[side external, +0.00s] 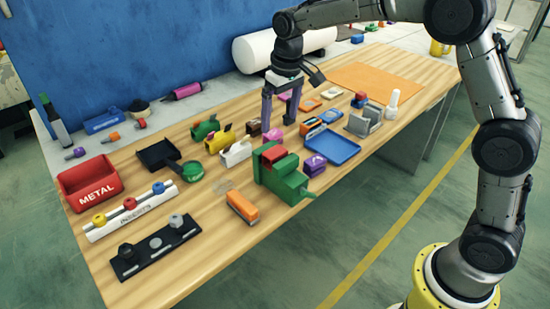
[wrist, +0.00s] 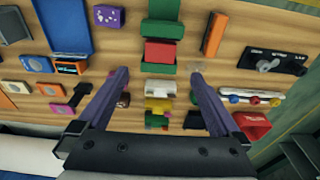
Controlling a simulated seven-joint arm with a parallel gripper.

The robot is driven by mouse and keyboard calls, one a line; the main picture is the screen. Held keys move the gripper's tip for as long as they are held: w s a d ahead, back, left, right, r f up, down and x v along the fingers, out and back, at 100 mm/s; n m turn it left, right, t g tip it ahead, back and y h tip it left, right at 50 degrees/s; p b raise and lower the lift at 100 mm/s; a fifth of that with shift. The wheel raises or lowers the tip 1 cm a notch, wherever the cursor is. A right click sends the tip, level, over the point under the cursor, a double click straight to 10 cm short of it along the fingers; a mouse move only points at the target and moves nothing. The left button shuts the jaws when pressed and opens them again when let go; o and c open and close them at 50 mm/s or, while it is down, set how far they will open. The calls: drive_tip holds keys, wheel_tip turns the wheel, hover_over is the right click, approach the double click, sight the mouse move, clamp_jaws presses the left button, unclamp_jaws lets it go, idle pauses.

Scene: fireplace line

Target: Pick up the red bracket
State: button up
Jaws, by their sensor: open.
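A red block (side external: 273,155), which may be the red bracket, sits at the top of the green vise (side external: 285,180) near the table's front edge. In the wrist view the red block (wrist: 160,53) shows just beyond my fingertips, beside the green vise body (wrist: 163,27). Its exact bracket shape is not clear. My gripper (side external: 278,126) is above the table behind the vise, fingers pointing down. In the wrist view my gripper (wrist: 158,73) is open, with nothing held between its fingers.
A red METAL bin (side external: 90,183) stands at the left end. A white holder (side external: 238,153), yellow block (side external: 218,143) and green block (side external: 205,129) stand close behind the vise. A blue tray (side external: 332,147) and orange block (side external: 242,206) flank it.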

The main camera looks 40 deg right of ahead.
sight(275, 152)
drive_tip(key=f, duration=0.4)
drive_tip(key=w+f, duration=0.1)
drive_tip(key=f, duration=0.8)
drive_tip(key=shift+w+f, duration=0.2)
drive_tip(key=shift+w, duration=0.2)
drive_tip(key=shift+c, duration=0.3)
